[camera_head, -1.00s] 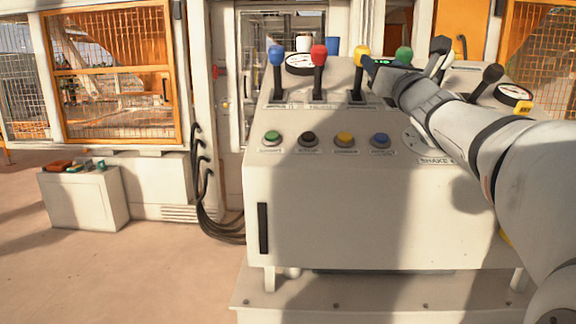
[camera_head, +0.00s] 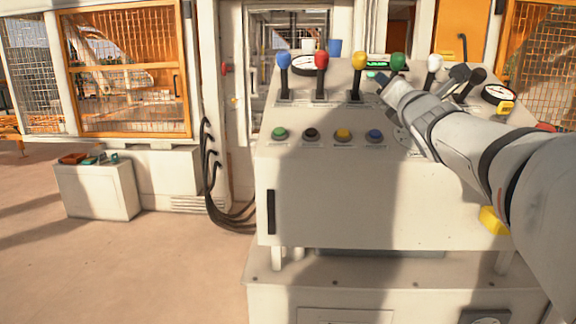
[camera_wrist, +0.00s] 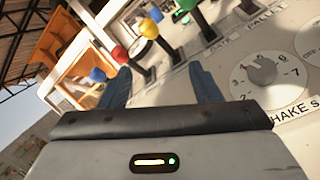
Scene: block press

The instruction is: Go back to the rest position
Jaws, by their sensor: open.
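My gripper (camera_head: 384,84) is over the right half of the control panel's sloped top, just below the yellow lever (camera_head: 359,60) and green lever (camera_head: 398,62). In the wrist view its two dark blue fingers (camera_wrist: 160,86) are spread with nothing between them. The grey arm runs from the lower right and hides the panel's right side. The panel (camera_head: 350,195) is a large white console. A white dial (camera_wrist: 262,70) with numbers lies to the right of the fingers in the wrist view. Whether the fingers touch anything I cannot tell.
Blue (camera_head: 283,62), red (camera_head: 321,62) and white levers (camera_head: 434,65) also rise from the panel. Green, black, yellow and blue buttons (camera_head: 343,134) line its front. A low white cabinet (camera_head: 100,192) stands left. Open floor (camera_head: 130,265) lies in front of it.

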